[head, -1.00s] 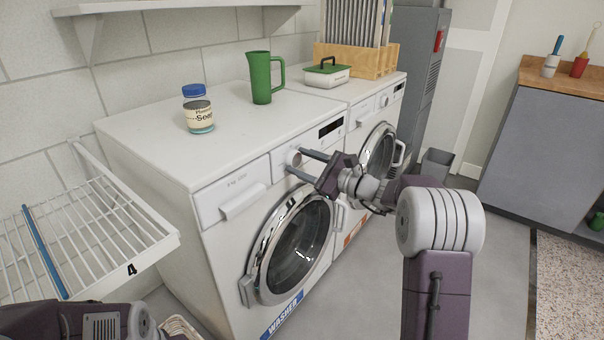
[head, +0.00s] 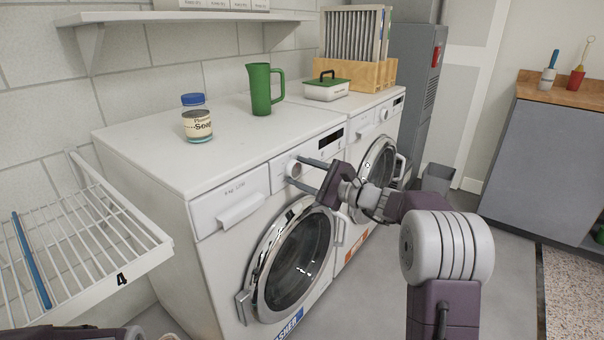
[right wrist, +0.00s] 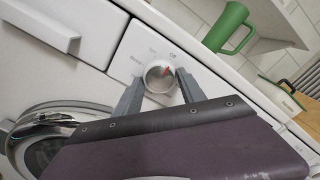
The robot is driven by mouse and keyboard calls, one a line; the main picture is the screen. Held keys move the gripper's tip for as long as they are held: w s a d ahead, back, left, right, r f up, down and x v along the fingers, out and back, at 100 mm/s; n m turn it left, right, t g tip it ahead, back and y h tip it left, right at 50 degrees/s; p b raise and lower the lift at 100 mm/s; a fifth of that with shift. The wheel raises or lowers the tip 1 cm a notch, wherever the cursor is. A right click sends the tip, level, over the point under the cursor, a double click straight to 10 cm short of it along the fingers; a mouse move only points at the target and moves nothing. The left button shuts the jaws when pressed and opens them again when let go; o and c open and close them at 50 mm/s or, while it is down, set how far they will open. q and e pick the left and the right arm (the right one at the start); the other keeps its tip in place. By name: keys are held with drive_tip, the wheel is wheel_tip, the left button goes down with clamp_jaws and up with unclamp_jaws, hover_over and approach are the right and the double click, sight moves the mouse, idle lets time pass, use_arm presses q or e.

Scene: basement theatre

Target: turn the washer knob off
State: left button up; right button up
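The washer (head: 215,275) is the nearer white front-loader, with its round door shut. Its white knob (head: 292,169) is on the front panel, left of the dark display. My right gripper (head: 299,171) is open, with one finger on each side of the knob. In the right wrist view the fingers (right wrist: 159,86) flank the knob, with narrow gaps seeming to show. My left gripper is out of view.
A soap jar (head: 197,122) and green pitcher (head: 261,90) stand on the washer top. A second machine (head: 385,118) beyond carries a green-lidded box (head: 326,90) and a wooden rack (head: 360,74). A white wire drying rack (head: 95,245) is at the left.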

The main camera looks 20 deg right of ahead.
drive_tip(key=o, duration=0.3)
drive_tip(key=p+v, duration=0.3)
drive_tip(key=v, duration=0.6)
